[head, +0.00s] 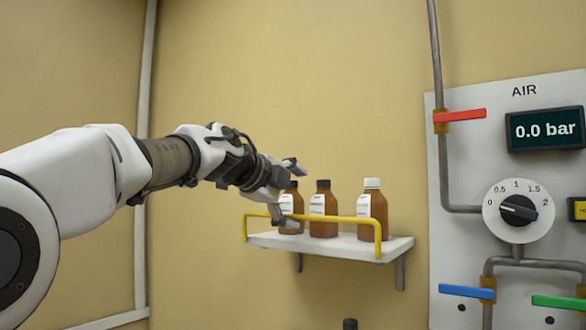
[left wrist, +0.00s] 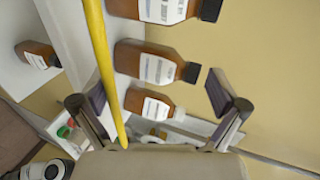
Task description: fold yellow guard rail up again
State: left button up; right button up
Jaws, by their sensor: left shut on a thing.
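The yellow guard rail (head: 330,217) stands raised along the front of the small white shelf (head: 395,246) in the head view. My left gripper (head: 297,194) is at the rail's left part, beside the leftmost bottle, and partly covers both. I take it as shut on the rail, though its fingers look spread in the left wrist view. There the rail (left wrist: 103,60) runs between the fingers, close along the left finger; the exact contact is not clear. My right gripper is not in view.
Three brown bottles stand upright on the shelf: a left one (head: 291,208), a middle one (head: 323,208) and a white-capped right one (head: 372,208). A grey panel (head: 465,240) with a dial and coloured levers is to the right. Another dark cap (head: 350,324) shows below.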

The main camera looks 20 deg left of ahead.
pick_arm(q)
jog(key=shift+s+a+r, duration=0.2)
jog(key=shift+s+r, duration=0.15)
jog(key=shift+r, duration=0.1)
jog(key=shift+s+a+r, duration=0.15)
jog(key=shift+s+r, duration=0.2)
jog(key=shift+r, duration=0.1)
jog(key=shift+c, duration=0.7)
jog(key=shift+s+a+b, duration=0.25)
jog(key=shift+s+b, duration=0.15)
jog(key=shift+s, duration=0.15)
jog(key=shift+c, duration=0.7)
jog(key=shift+s+a+b, duration=0.4)
jog(key=shift+s+b, duration=0.2)
jog(key=shift+s, duration=0.2)
jog(key=shift+c, duration=0.3)
jog(key=shift+s+a+r, duration=0.1)
jog(key=shift+s, duration=0.15)
jog(key=shift+c, duration=0.6)
jog(key=s+b, duration=0.1)
jog(key=s, duration=0.1)
jog(key=s+b, duration=0.1)
jog(key=s, duration=0.1)
jog(key=shift+s+a+r, duration=0.1)
jog(key=shift+a+r, duration=0.05)
jog(key=shift+r, duration=0.25)
jog(key=shift+c, duration=1.1)
jog(key=shift+s+a+b, duration=0.35)
jog(key=shift+s+b, duration=0.15)
jog(key=shift+b, duration=1.4)
